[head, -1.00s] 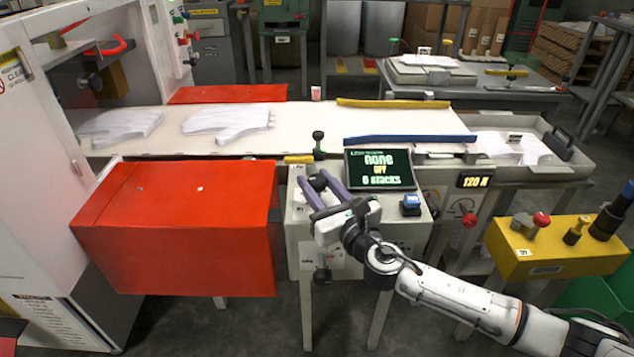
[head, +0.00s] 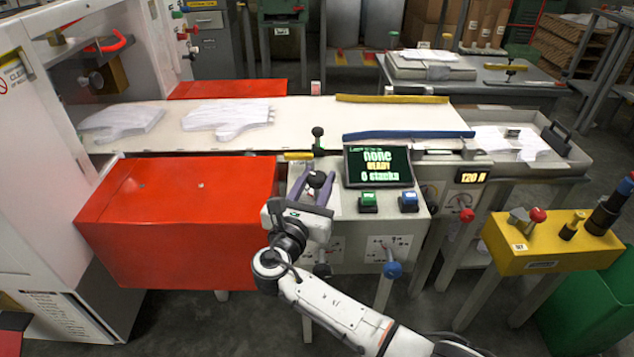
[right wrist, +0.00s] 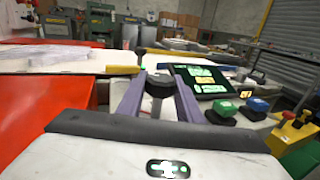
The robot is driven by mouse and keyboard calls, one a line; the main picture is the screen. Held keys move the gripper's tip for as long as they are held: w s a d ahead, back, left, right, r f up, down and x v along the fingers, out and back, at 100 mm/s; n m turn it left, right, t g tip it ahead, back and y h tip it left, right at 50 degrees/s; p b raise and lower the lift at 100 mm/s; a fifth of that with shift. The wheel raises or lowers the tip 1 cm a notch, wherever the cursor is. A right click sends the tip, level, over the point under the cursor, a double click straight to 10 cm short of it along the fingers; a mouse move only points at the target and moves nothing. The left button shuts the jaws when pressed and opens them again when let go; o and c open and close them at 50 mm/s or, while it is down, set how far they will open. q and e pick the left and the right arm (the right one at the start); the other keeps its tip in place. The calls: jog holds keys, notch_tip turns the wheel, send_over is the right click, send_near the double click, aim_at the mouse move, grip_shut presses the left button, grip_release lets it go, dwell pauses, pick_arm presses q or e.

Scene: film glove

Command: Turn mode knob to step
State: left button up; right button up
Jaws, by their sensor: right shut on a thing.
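A small black mode knob (head: 316,179) sits on the pale control box (head: 340,228), left of the display. My right gripper (head: 317,181) reaches it from the front, with its purple fingers on either side of it. In the right wrist view the dark knob (right wrist: 158,84) is between the fingertips, and the gripper is shut on it. The display (head: 378,166) reads "none", "READY" and "0 stacks". The label marks around the knob are hidden or too small to read. My left gripper is not in view.
Green (head: 368,201) and blue (head: 408,201) buttons stand right of the knob. A black-topped lever (head: 318,138) rises behind it. A red box (head: 180,215) is close on the left. White film gloves (head: 228,118) lie on the belt. A yellow control box (head: 545,250) stands at right.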

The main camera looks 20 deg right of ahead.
jog(key=shift+f+m+g+h+b, duration=0.1)
jog(key=shift+m+g+h+b, duration=0.6)
jog(key=shift+m+g+h, duration=0.3)
jog(key=shift+m+g+h+b, duration=0.4)
jog(key=shift+g+h, duration=0.1)
jog(key=shift+h, duration=0.1)
jog(key=o, duration=1)
jog(key=shift+o, duration=0.2)
jog(key=v, duration=1)
jog(key=shift+p, duration=0.4)
